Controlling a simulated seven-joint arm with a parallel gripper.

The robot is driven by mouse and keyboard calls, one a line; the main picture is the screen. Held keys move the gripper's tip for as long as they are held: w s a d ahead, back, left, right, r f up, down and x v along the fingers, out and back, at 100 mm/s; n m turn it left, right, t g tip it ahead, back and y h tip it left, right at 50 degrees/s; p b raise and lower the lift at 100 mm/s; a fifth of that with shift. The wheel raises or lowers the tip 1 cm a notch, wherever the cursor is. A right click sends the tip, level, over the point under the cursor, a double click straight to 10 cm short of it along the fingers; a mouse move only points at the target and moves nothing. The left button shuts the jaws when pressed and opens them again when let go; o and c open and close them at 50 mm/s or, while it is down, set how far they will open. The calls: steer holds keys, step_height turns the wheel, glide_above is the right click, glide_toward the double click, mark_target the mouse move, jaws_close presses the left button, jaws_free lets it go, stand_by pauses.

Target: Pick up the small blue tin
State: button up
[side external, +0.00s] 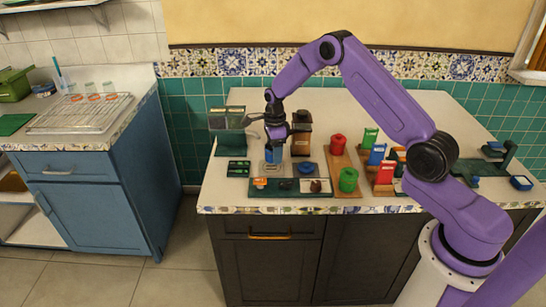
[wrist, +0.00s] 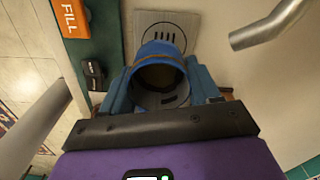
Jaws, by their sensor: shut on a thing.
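The small blue tin (wrist: 160,50) is an open-topped blue cylinder with a dark inside, seen from above in the wrist view. My gripper (wrist: 160,85) is shut on it, with one blue-grey finger on each side. In the side view my gripper (side external: 274,143) points down, with the blue tin (side external: 273,157) below it at the left part of the counter. The tin is over or on a pale slotted plate (wrist: 166,20); I cannot tell if it touches. The tin's lower part is mostly hidden in the wrist view.
A metal spout (wrist: 268,25) and an orange FILL label (wrist: 70,17) are near the tin. A dark green tray (side external: 290,194) lies in front. A red tin (side external: 338,144) and a green tin (side external: 348,180) stand on a wooden board to the right. A brown-black machine (side external: 301,133) stands behind.

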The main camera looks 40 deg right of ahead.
steer(key=s+a+r, duration=0.1)
steer(key=s+r, duration=0.8)
steer(key=s, duration=0.4)
steer(key=s+d, duration=1.1)
steer(key=s, duration=0.4)
steer(key=w+d+f, duration=0.2)
steer(key=w+f, duration=0.1)
steer(key=w+d+f, duration=0.2)
steer(key=w+f, duration=0.1)
steer(key=w, duration=0.1)
steer(key=w+d+f, duration=0.2)
steer(key=w+f, duration=0.1)
steer(key=w, duration=0.1)
steer(key=shift+d+f, duration=0.1)
steer(key=shift+d, duration=0.1)
steer(key=shift+w+d+f, duration=0.15)
steer(key=shift+w+f, duration=0.05)
steer(key=shift+f, duration=1.6)
steer(key=shift+f, duration=0.1)
